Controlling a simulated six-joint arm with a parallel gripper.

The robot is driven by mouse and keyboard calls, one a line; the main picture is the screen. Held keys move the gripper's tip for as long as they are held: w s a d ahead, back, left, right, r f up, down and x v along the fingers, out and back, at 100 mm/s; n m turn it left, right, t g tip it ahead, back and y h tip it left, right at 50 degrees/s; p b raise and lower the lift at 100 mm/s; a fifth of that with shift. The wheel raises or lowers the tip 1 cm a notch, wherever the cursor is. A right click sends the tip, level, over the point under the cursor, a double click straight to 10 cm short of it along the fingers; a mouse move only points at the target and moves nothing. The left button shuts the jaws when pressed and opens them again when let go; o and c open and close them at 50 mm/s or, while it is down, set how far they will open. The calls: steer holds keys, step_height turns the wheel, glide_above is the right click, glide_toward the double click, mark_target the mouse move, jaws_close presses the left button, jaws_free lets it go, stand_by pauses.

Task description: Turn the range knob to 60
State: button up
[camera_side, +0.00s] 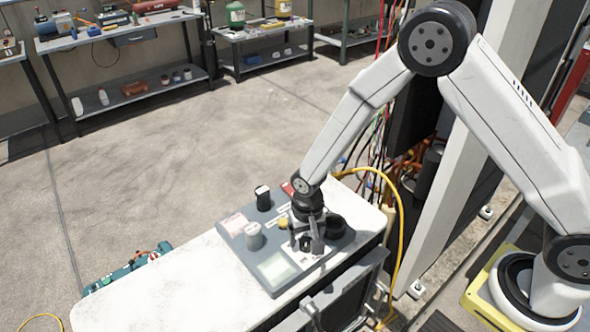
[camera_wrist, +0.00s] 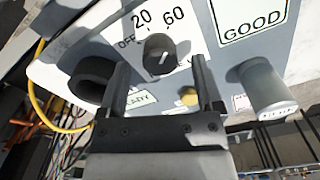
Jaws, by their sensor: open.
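The range knob (camera_wrist: 158,55) is round and black with a short white pointer mark. It sits on a white scale plate marked OFF, 20 and 60. The mark points upward in the wrist view, leaning slightly right; the exact setting is hard to tell. My gripper (camera_wrist: 160,67) is open, with one finger to the left and one to the right of the knob's lower part in the picture. A gap shows on both sides, and depth is unclear. In the side view my gripper (camera_side: 306,243) points down over the grey panel (camera_side: 258,262) and hides the knob.
A yellow button (camera_wrist: 187,95) is close by. Another upright black knob (camera_side: 262,197) stands on the panel. A yellow cable (camera_side: 400,225) loops beside the white worktop (camera_side: 150,285).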

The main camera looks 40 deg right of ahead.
mark_target(308, 240)
steer(key=shift+r, duration=3.15)
steer(key=shift+s+d+r, duration=0.1)
steer(key=shift+d+r, duration=0.1)
steer(key=s+d+r+n+t, duration=0.2)
steer(key=s+d+r+n, duration=0.2)
steer(key=s+d+r, duration=0.4)
steer(key=s+d, duration=0.3)
steer(key=s, duration=0.1)
steer(key=shift+r+t, duration=0.3)
steer(key=shift+r, duration=0.05)
